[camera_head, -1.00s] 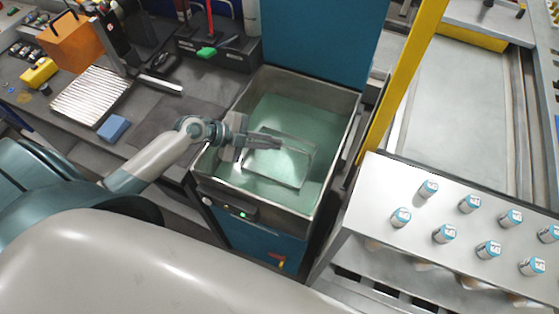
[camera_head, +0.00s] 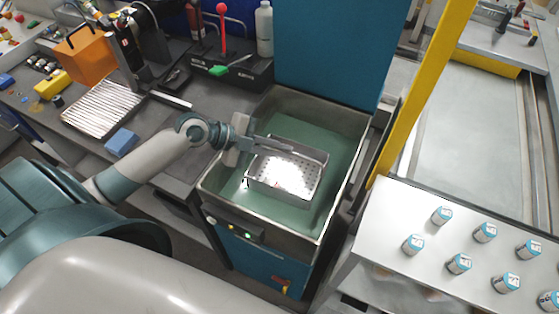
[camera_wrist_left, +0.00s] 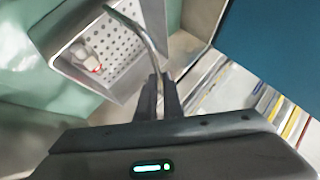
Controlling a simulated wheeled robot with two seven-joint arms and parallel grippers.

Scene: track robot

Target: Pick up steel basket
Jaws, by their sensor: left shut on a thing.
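The steel basket (camera_head: 288,174) is a shiny perforated tray with a thin bent handle. It hangs at the greenish liquid in the open metal tank (camera_head: 345,150), its walls now showing above the surface. My left gripper (camera_head: 287,147) reaches in from the left and is shut on the handle at the basket's upper edge. In the left wrist view the fingers (camera_wrist_left: 160,100) close around the handle (camera_wrist_left: 142,38), and the perforated basket (camera_wrist_left: 118,50) shows beyond. A small white and red thing (camera_wrist_left: 88,58) lies in it. My right gripper is out of view.
A blue panel (camera_head: 335,50) rises behind the tank and a yellow post (camera_head: 420,85) stands at its right. A white stand with several small blue-topped cylinders (camera_head: 459,264) is at lower right. The left bench (camera_head: 195,115) holds an orange box (camera_head: 88,55) and tools.

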